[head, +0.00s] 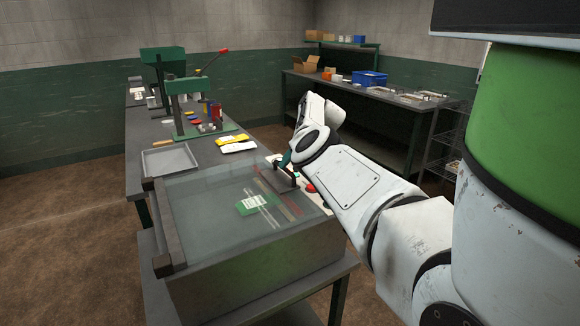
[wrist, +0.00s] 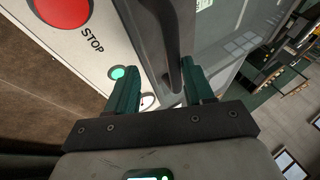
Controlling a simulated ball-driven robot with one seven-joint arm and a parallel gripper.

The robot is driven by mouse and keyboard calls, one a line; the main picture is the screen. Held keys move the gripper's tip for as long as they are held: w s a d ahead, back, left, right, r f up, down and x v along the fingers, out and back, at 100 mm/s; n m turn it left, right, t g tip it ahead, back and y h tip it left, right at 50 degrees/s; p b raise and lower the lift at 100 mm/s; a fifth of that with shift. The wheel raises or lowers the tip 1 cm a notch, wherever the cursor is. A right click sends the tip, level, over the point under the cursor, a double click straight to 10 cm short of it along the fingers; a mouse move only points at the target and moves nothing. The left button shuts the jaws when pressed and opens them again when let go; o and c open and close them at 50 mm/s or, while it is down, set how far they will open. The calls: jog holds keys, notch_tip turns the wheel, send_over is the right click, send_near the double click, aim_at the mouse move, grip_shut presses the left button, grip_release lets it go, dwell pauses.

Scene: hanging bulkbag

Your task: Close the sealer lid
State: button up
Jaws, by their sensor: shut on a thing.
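The sealer (head: 255,275) is a grey box machine at the front of the bench. Its clear lid (head: 200,200) lies roughly flat over the top; I cannot tell whether it is fully seated. A green pouch with a white label (head: 252,203) shows through it. The dark lid handle (head: 287,181) is at the right edge of the lid. My gripper (head: 285,161) is at this handle, partly hidden by my arm. In the wrist view, the teal fingers of my gripper (wrist: 158,92) stand on either side of the handle (wrist: 175,65), shut on it.
A red STOP button (wrist: 63,10) is on the white panel beside the handle. A grey tray (head: 169,160), yellow and white packets (head: 236,143) and a green press (head: 190,105) stand farther along the bench. A back table holds a blue crate (head: 370,79).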

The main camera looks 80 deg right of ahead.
jog(key=v, duration=0.9)
jog(key=shift+s+r, duration=0.25)
jog(key=shift+d, duration=0.1)
